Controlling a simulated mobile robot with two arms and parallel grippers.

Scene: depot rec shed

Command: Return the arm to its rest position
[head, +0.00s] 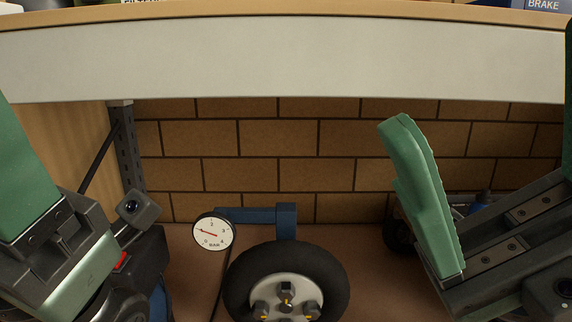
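My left gripper (28,165) is at the left edge, with one large green finger showing and the rest cut off by the frame. I cannot tell whether it is open. My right gripper (484,105) is at the right. One green finger stands upright and tilted left, and a dark green strip shows at the far right edge. The two are wide apart with nothing visible between them, so it looks open. Both grippers are in front of the bench, apart from the wheel on the floor.
A bench with a pale front panel (290,62) spans the top. Below are a brick wall (270,140), a dark metal leg (129,160), a pressure gauge (213,233), a blue bar (285,221) and a black-tyred wheel (334,270). Items on the bench top are cut off.

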